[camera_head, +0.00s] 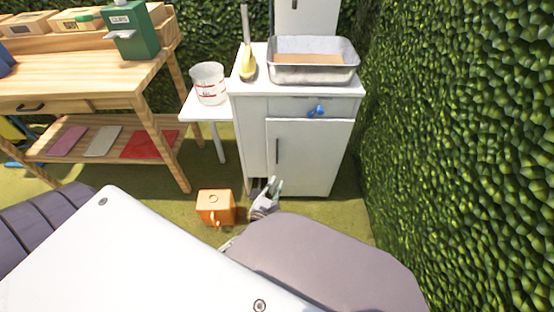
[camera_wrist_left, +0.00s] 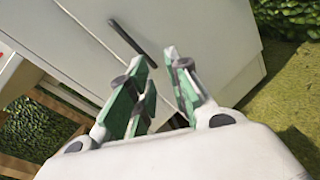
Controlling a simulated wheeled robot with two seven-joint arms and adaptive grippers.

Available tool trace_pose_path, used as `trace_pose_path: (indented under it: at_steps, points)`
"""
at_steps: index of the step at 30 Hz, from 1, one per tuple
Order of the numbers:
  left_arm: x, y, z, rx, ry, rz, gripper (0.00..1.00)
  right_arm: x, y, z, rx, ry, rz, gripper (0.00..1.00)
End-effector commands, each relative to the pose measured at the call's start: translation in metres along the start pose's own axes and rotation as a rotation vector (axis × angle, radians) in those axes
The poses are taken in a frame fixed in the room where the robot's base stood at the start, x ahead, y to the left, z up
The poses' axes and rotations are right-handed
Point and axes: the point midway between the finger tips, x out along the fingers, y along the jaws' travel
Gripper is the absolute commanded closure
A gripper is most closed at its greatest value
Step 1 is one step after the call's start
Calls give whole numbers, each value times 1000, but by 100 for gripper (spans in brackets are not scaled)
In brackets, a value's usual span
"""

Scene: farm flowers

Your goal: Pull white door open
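The white door (camera_head: 309,158) is the front of a white cabinet, below a drawer, and looks closed. Its dark vertical handle (camera_head: 277,151) is near the door's left edge. In the left wrist view the handle (camera_wrist_left: 130,37) appears as a slanted dark bar on the white door (camera_wrist_left: 185,40). My left gripper (camera_head: 273,186) is low in front of the cabinet, below the handle. In the left wrist view my left gripper (camera_wrist_left: 160,55) has its green-padded fingers apart with nothing between them; the handle lies just beyond the fingertips. My right gripper is not in view.
An orange box-like object (camera_head: 215,207) is on the grass left of my left gripper. A metal tray (camera_head: 313,62) and a yellow-ended tool (camera_head: 247,64) are on the cabinet. A white bucket (camera_head: 208,84) stands on a side table. A hedge (camera_head: 455,150) closes off the right side.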

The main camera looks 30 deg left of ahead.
Motion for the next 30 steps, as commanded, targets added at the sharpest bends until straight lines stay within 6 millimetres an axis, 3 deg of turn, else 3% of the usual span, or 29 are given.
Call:
trace_pose_path:
  at_steps: [6,12,30]
  points:
    - [4,17,8,-272,-42,94,81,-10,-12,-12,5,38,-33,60]
    - [4,26,13,-398,-61,133,81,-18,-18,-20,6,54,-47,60]
    - [9,28,15,-410,-64,138,81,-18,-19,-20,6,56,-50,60]
